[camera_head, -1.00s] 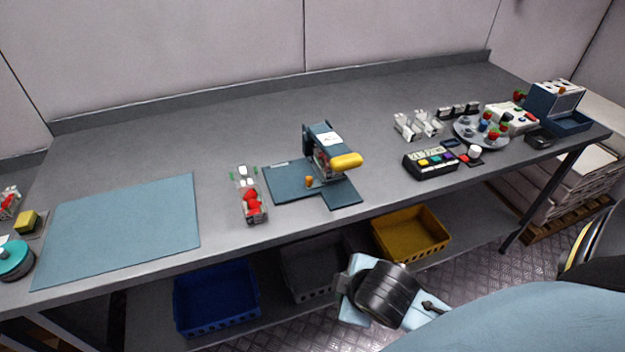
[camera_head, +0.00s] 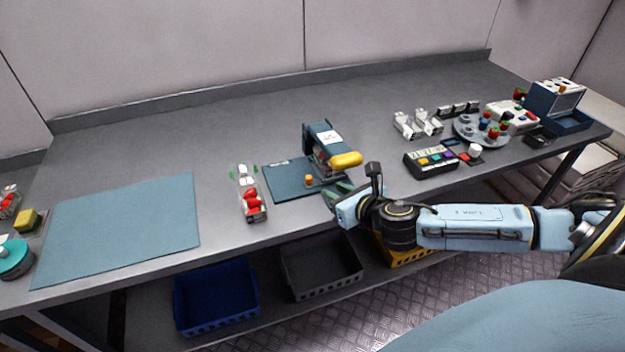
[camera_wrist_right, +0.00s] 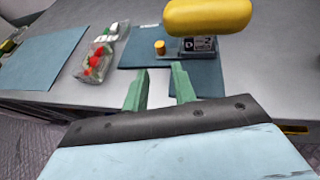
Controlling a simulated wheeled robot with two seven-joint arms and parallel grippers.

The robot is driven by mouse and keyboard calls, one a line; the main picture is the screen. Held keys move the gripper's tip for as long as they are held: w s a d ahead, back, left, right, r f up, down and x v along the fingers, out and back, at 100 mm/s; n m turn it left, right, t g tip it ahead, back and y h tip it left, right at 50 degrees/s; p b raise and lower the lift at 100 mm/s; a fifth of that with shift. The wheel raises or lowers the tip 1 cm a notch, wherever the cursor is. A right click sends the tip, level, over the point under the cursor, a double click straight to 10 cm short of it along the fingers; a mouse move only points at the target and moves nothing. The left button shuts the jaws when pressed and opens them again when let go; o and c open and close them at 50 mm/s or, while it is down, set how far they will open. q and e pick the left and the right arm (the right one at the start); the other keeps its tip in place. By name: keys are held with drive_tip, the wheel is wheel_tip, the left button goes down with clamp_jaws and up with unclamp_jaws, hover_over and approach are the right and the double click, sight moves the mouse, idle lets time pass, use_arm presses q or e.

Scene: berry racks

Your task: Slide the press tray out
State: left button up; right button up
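The dark blue press (camera_head: 322,140) with a yellow handle (camera_head: 346,160) stands on a dark blue base plate (camera_head: 283,180) near the table's front edge. A small orange knob (camera_head: 309,180) is at its front low down, and it also shows in the right wrist view (camera_wrist_right: 160,47). The press tray itself is hard to make out beneath the handle. My right gripper (camera_head: 337,192) is at the front edge of the plate, a little in front of the knob. In the right wrist view its green fingers (camera_wrist_right: 159,88) are apart with nothing between them. My left gripper is out of view.
A clear pack of red berries (camera_head: 250,200) lies left of the plate, with a blue mat (camera_head: 120,228) farther left. Bins sit on the shelf below.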

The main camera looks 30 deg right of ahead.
sight(311, 179)
drive_tip(key=b+x, duration=0.1)
drive_tip(key=x, duration=1)
clamp_jaws()
drive_tip(key=shift+a, duration=0.1)
